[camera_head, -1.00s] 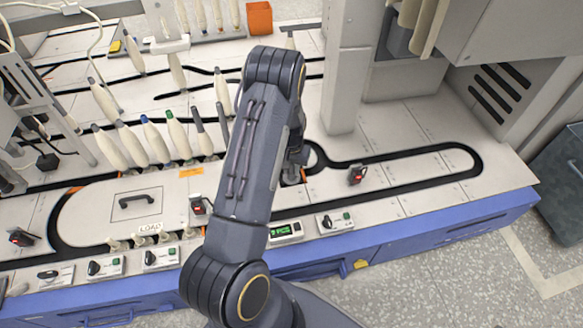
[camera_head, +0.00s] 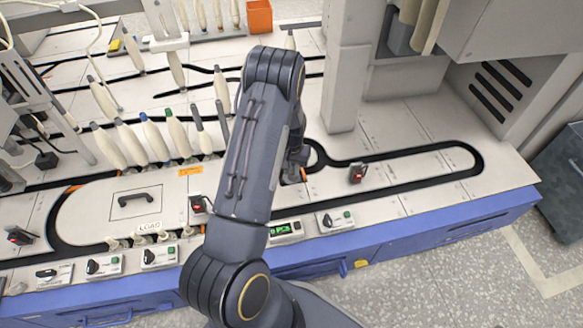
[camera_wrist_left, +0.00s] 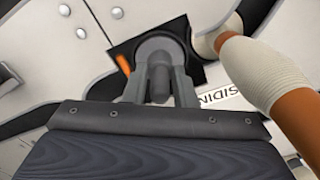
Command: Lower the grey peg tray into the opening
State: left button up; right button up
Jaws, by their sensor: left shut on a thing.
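In the left wrist view my left gripper (camera_wrist_left: 158,92) is shut on the upright peg of the grey peg tray (camera_wrist_left: 160,46). The tray's round grey base shows beyond the fingers, over the dark square opening (camera_wrist_left: 122,50). I cannot tell whether the base is above the opening or inside it. In the head view my left gripper (camera_head: 296,168) is mostly hidden behind my own forearm, close over the panel near the black track. The tray is not clear there. My right gripper is not in view.
In the wrist view a wound bobbin (camera_wrist_left: 250,72) on a brown tube leans close to the right of the opening, and an orange tab (camera_wrist_left: 123,64) lies left. In the head view a row of bobbins (camera_head: 158,138), a pillar (camera_head: 347,80) and a red-switch box (camera_head: 357,173) stand nearby.

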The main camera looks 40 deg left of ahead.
pick_arm(q)
jog(key=shift+f, duration=0.15)
jog(key=o, duration=0.7)
jog(key=shift+r+p, duration=4)
jog(key=shift+r, duration=1.55)
